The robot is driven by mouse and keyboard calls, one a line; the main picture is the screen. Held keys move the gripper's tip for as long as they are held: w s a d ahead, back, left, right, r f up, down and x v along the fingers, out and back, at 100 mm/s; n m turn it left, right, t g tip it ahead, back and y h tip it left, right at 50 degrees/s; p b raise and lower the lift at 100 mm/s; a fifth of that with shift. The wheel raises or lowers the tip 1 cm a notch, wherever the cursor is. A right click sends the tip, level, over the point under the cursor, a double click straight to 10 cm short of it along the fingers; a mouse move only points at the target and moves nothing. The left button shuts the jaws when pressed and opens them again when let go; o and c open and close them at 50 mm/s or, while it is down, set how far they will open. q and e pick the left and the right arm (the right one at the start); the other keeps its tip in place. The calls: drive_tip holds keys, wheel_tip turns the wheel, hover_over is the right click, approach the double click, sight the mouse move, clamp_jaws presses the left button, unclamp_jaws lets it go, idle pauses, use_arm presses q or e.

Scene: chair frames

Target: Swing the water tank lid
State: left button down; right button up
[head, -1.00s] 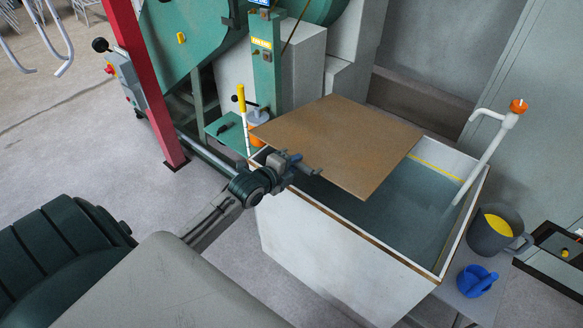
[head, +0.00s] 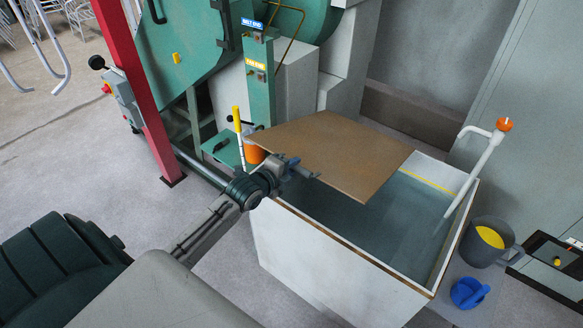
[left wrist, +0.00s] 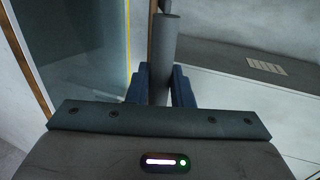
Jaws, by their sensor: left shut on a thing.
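The water tank (head: 330,268) is a white open box with wooden rims and grey-blue water inside. Its lid (head: 335,155), a flat brown board, extends over the back left part of the tank. The lid's near edge stands above the water, leaving the front and right of the tank uncovered. My left gripper (head: 302,169) is at this near edge, shut on the grey lid handle. In the left wrist view, the round grey handle (left wrist: 164,55) lies between my blue fingers (left wrist: 158,84). My right gripper is not in view.
A white pipe with an orange cap (head: 480,165) rises from the tank's right side. A grey bucket (head: 485,243) and a blue scoop (head: 469,293) are to the right. A red post (head: 125,85) and green machine (head: 180,55) stand behind left. Clear floor lies left of the tank.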

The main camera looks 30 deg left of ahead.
use_arm(q)
drive_tip(key=w+r+p, duration=0.6)
drive_tip(key=r, duration=0.7)
drive_tip(key=shift+d, duration=0.25)
drive_tip(key=w+r+p, duration=0.4)
drive_tip(key=w+r, duration=0.4)
drive_tip(key=r, duration=0.2)
drive_tip(key=shift+w+d+r, duration=0.3)
drive_tip(key=shift+w+d, duration=0.1)
idle(0.4)
drive_tip(key=w+d+r, duration=0.1)
drive_tip(key=w+r, duration=0.7)
drive_tip(key=w, duration=0.3)
drive_tip(key=shift+w+p, duration=0.2)
drive_tip(key=shift+p, duration=0.1)
